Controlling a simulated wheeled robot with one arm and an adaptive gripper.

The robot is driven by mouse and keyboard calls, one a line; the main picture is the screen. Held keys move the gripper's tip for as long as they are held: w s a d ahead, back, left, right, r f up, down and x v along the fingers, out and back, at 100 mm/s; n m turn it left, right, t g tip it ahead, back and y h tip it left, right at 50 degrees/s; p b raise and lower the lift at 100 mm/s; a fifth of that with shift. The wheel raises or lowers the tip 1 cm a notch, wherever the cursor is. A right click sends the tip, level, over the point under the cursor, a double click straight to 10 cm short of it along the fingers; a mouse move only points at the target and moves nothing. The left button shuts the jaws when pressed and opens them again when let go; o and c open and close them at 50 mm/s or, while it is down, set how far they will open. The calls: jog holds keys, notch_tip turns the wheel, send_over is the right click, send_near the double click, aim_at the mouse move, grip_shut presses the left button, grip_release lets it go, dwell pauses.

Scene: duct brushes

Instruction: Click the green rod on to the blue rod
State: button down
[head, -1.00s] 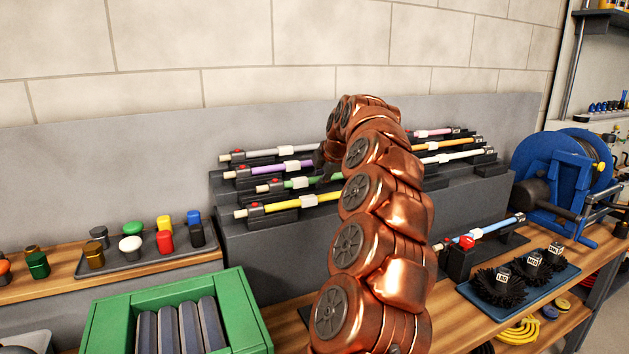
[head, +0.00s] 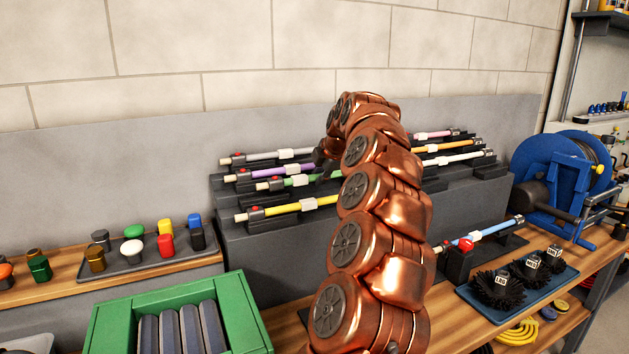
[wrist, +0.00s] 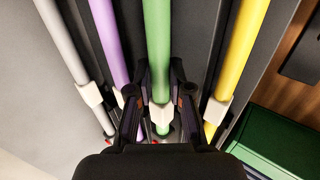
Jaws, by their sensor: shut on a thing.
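The green rod (head: 273,186) lies in its black rack between the purple and yellow rods. In the wrist view the green rod (wrist: 157,35) runs between the two dark fingers of my gripper (wrist: 160,88), which are shut on it around its white collar (wrist: 160,115). In the head view my gripper (head: 323,173) is at the rod, partly hidden by my copper arm. The blue rod (head: 497,229) lies on the bench at the right, in a black holder with a red knob (head: 466,244).
Purple (head: 293,169), grey (head: 262,156) and yellow (head: 318,203) rods lie close around the green one. Black brushes (head: 500,288) on a blue tray stand in front of the blue rod. A blue reel (head: 560,165) stands behind it, and a green crate (head: 250,315) at front left.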

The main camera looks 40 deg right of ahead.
jog(key=shift+r+p, duration=1.5)
jog(key=shift+r, duration=0.75)
